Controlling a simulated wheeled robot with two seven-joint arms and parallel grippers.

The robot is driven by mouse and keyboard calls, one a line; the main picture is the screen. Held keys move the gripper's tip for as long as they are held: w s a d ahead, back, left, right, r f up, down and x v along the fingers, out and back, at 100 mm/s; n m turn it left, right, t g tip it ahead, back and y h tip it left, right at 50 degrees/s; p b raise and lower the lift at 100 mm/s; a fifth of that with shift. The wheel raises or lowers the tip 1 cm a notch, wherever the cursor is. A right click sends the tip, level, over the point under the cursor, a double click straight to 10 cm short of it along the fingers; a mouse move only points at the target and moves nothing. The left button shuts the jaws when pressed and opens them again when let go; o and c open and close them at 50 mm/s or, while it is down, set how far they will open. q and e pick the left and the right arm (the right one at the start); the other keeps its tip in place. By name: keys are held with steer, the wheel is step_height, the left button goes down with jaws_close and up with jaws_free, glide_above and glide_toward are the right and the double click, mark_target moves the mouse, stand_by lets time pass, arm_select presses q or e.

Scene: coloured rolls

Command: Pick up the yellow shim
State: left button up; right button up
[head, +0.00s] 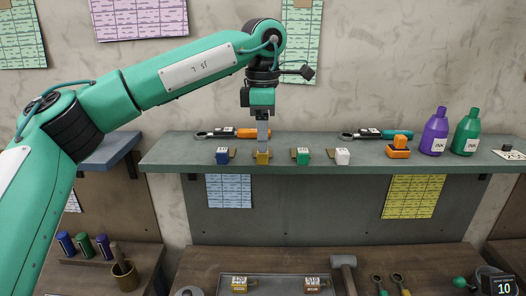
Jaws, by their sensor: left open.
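The yellow shim (262,158) appears as a small yellow block on the grey shelf (400,160), in a row of coloured blocks. My left gripper (263,146) points straight down from above at this block. My right gripper is not in view.
A blue block (223,156) stands left of the yellow one, a green block (303,157) and a white block (342,157) to its right. An orange-handled tool (250,132) lies behind. Purple (434,135) and green (466,135) bottles stand at right.

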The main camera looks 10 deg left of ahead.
arm_select(q)
step_height(320, 180, down, 3)
steer(key=shift+w+a+f+p, duration=0.1)
steer(key=shift+w+a+p, duration=0.05)
steer(key=shift+p, duration=0.25)
steer(key=shift+c, duration=0.2)
steer(key=c, duration=1)
steer(key=shift+r+b, duration=0.3)
steer(key=shift+r, duration=0.45)
step_height(320, 180, up, 18)
steer(key=shift+r, duration=0.2)
